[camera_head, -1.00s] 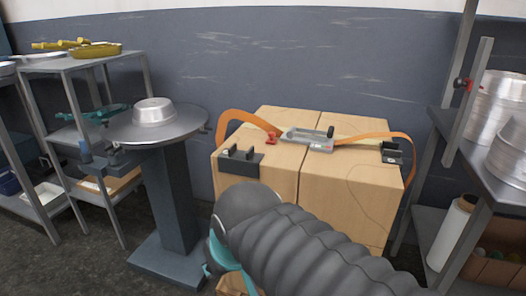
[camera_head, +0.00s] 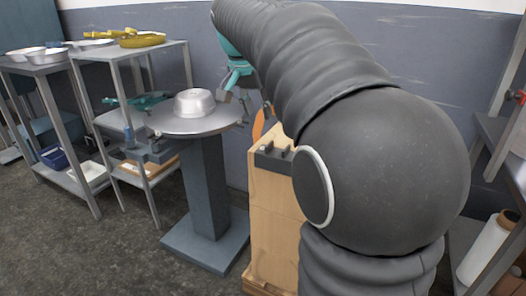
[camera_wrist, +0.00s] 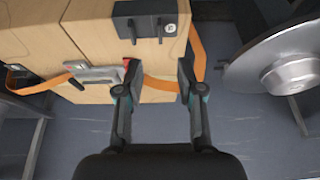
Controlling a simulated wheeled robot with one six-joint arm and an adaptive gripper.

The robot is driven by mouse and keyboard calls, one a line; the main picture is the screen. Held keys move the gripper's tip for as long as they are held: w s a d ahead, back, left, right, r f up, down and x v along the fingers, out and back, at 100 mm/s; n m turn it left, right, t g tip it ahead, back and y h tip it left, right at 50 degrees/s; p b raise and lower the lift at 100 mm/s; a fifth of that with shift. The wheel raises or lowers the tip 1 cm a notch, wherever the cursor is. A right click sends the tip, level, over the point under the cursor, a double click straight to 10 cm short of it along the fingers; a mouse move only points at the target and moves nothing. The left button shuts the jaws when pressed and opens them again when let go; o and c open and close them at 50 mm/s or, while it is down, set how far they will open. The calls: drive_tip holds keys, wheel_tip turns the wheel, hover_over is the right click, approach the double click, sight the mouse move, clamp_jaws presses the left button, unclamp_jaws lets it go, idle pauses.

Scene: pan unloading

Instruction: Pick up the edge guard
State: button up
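A dark edge guard (camera_head: 272,158) with two raised lugs sits on the top edge of the cardboard boxes (camera_head: 272,210). In the wrist view the edge guard (camera_wrist: 146,24) lies at the top centre, with a round light spot on its right end. My gripper (camera_wrist: 158,66) is open and empty, its two fingers pointing toward the guard, which is beyond the fingertips. In the head view my gripper (camera_head: 246,100) is partly hidden by my arm, above and behind the guard.
An orange strap (camera_wrist: 160,85) crosses the view between the fingers, with a metal buckle (camera_wrist: 92,75) at left. A round grey stand (camera_head: 165,125) holding an upturned pan (camera_head: 194,102) is close to my gripper. Shelves (camera_head: 62,70) stand left.

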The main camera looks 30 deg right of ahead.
hover_over(268, 145)
drive_tip(key=s+a, duration=0.2)
wheel_tip(268, 145, down, 8)
drive_tip(key=x, duration=0.5)
drive_tip(key=shift+w+d+r+b, duration=0.1)
drive_tip(key=shift+w+r+b, duration=0.05)
drive_tip(key=shift+w+b, duration=0.15)
clamp_jaws()
